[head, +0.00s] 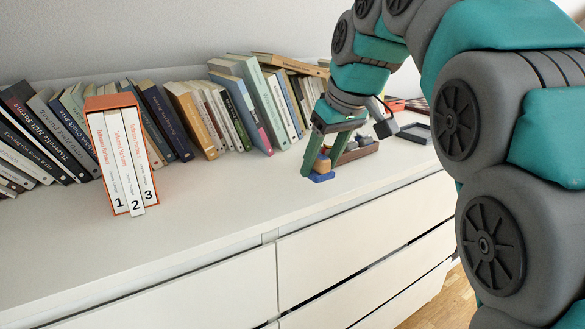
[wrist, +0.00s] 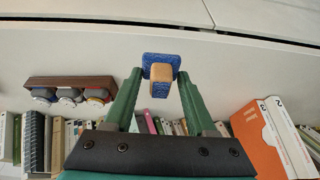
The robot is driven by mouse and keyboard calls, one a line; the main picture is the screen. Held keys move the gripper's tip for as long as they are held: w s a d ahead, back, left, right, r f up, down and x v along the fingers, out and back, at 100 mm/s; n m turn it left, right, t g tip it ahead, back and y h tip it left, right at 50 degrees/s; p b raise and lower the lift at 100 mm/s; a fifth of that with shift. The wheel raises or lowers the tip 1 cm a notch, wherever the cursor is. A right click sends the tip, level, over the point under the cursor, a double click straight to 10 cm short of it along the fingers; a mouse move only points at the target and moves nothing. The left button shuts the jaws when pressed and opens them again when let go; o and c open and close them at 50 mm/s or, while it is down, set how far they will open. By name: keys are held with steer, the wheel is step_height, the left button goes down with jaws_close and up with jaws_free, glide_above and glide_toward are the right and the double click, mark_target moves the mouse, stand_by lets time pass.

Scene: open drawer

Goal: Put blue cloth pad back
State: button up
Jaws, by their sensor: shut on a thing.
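The blue cloth pad (wrist: 162,59) has a tan, wood-coloured block (wrist: 161,73) on it, and more blue shows below the block. My gripper (wrist: 160,74) is shut on this piece, with a green finger on either side. In the head view the blue pad (head: 321,177) is at the fingertips of my gripper (head: 323,168), low over the white cabinet top. I cannot tell whether it touches the surface. A dark wooden rack (wrist: 70,81) holding several round grey-and-coloured pieces lies to the left in the wrist view; it also shows behind my gripper in the head view (head: 357,153).
A row of books (head: 185,118) stands along the wall. An orange slipcase (head: 110,102) with three white volumes stands in front of them. A dark flat frame (head: 415,133) lies farther right. The cabinet top (head: 225,200) is clear in front. The drawers (head: 350,245) below look nearly closed.

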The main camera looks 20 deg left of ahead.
glide_toward(288, 182)
steer(key=shift+p+x, duration=0.35)
steer(key=shift+x, duration=0.65)
steer(key=shift+w+a+f, duration=0.1)
steer(key=shift+w+a, duration=0.35)
steer(key=shift+a, duration=0.15)
steer(key=shift+f, duration=1.7)
steer(key=shift+f, duration=0.2)
steer(key=o, duration=1.3)
steer(key=shift+r, duration=0.1)
